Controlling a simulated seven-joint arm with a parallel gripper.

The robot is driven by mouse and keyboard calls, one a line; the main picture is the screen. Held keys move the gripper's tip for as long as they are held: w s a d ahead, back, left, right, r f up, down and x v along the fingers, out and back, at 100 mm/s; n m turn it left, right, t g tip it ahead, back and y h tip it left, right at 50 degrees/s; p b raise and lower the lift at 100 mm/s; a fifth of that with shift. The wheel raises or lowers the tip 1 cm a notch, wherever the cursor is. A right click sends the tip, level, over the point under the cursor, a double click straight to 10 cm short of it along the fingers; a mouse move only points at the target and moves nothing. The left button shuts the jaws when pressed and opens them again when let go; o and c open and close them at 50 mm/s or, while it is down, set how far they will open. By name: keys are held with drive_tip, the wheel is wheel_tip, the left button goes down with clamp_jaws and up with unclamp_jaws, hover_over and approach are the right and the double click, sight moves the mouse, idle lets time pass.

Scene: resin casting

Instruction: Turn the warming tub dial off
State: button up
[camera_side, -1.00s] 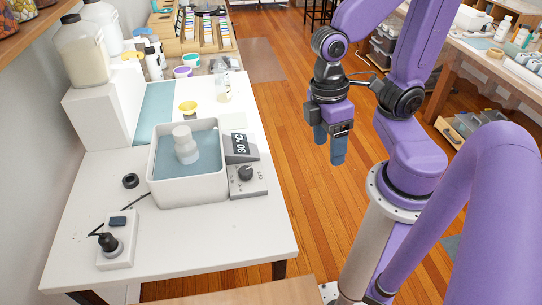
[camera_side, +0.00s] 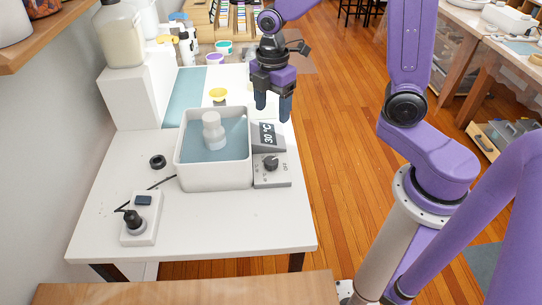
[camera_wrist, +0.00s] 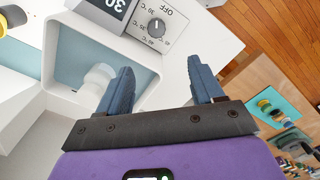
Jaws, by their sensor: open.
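The warming tub (camera_side: 213,184) is a white box of bluish water with a white bottle (camera_side: 213,132) standing in it. On its right side is a grey control panel with a display (camera_side: 268,136) reading 30 °C and a dark round dial (camera_side: 271,163). In the wrist view the dial (camera_wrist: 156,27) has a pale pointer line, and the panel is marked OFF, with temperature marks around it. I cannot tell exactly which mark the pointer meets. My gripper (camera_side: 272,107) is open and empty, above and behind the panel; its blue fingers (camera_wrist: 158,85) are apart from the dial.
A power strip (camera_side: 141,220) with a black plug lies at the table's front left, near a black ring (camera_side: 157,162). The front right of the white table (camera_side: 240,225) is clear.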

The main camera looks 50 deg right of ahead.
sight(271, 160)
drive_tip(key=f, duration=1.7)
drive_tip(key=shift+w+d+f, duration=0.1)
drive_tip(key=shift+w+f, duration=0.15)
drive_tip(key=shift+w, duration=0.05)
drive_tip(key=c, duration=1.1)
drive_tip(key=shift+o, duration=0.2)
drive_tip(key=shift+m, duration=2.7)
